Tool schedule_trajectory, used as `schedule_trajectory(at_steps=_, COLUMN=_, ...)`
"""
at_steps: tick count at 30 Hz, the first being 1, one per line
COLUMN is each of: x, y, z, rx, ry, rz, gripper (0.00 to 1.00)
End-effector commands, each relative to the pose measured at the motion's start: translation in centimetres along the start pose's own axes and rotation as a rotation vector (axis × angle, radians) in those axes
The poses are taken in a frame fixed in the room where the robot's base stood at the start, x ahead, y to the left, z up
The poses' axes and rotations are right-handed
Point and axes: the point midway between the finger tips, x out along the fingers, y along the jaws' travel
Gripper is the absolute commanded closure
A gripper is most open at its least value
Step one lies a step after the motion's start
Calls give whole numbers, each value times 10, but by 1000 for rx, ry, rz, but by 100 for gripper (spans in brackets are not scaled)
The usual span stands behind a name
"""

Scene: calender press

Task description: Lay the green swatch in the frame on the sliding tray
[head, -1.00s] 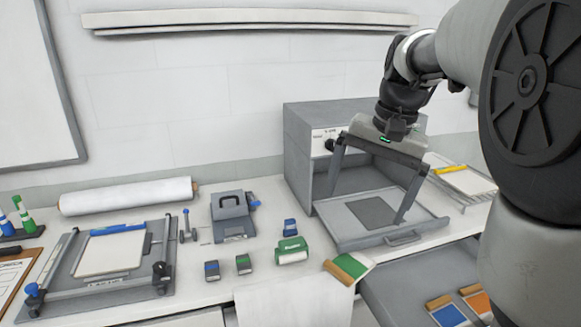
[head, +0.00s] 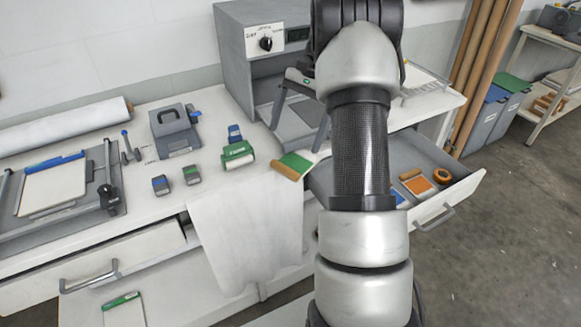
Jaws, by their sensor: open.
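The green swatch (head: 297,162), with a tan strip along one end, lies on the bench near its front edge, just in front of the press tray. The sliding tray (head: 270,117) extends from the grey press (head: 235,50). The dark frame area (head: 308,114) on it is partly hidden by my arm. My gripper (head: 300,122) is open, its long fingers spread over the tray, behind and above the green swatch. Nothing shows between the fingers.
An open drawer (head: 462,185) at right holds blue and orange swatches (head: 418,186) and a tape roll. A white cloth (head: 245,225) hangs over the bench front. Floor is clear at right.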

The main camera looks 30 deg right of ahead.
Motion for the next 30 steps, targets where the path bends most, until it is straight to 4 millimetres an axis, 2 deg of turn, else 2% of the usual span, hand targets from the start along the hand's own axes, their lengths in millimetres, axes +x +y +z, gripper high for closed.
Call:
schedule_trajectory(at_steps=1, x=12, y=0, z=0, rx=-1, ry=-2, rz=2, gripper=0)
schedule_trajectory(at_steps=4, x=29, y=0, z=1, rx=-1, ry=-2, rz=2, gripper=0)
schedule_trajectory(at_steps=13, x=53, y=1, z=0, rx=-1, ry=-1, rz=1, gripper=0)
schedule_trajectory(at_steps=21, x=91, y=3, z=-2, rx=-1, ry=-2, rz=1, gripper=0)
schedule_trajectory(at_steps=30, x=96, y=3, z=-2, rx=-2, ry=1, rz=-1, gripper=0)
